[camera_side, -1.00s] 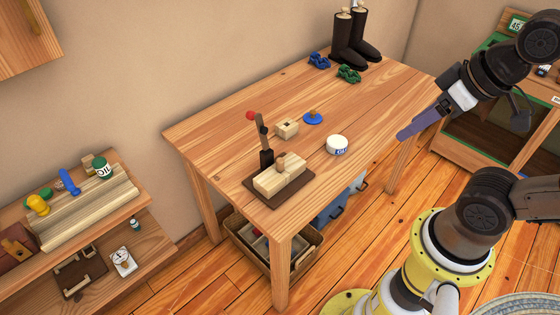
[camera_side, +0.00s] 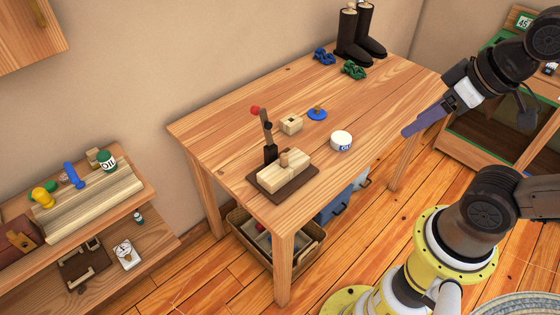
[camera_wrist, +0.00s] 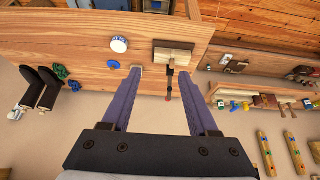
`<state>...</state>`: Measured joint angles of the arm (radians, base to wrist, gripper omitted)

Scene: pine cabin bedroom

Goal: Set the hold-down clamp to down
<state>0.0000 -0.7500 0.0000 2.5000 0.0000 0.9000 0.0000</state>
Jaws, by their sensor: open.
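The hold-down clamp stands near the table's front left corner in the side view. Its dark lever (camera_side: 267,130) is upright, tilted slightly, with a red knob (camera_side: 255,109) on top. Its brown base (camera_side: 290,194) carries a pale wooden block (camera_side: 284,174) with a short wooden peg on it. In the wrist view the lever (camera_wrist: 170,82) and its red end show beyond and between the fingers. My gripper (camera_side: 406,132) is off the table's right side, well apart from the clamp. Its two purple fingers (camera_wrist: 161,72) are spread and empty.
On the table (camera_side: 360,105) are a white round tin (camera_side: 341,141), a small wooden block (camera_side: 291,125), a blue disc with a knob (camera_side: 317,114), blue and green items, and dark boots (camera_side: 358,38) at the back. A low shelf (camera_side: 90,205) stands left. The table's right part is clear.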

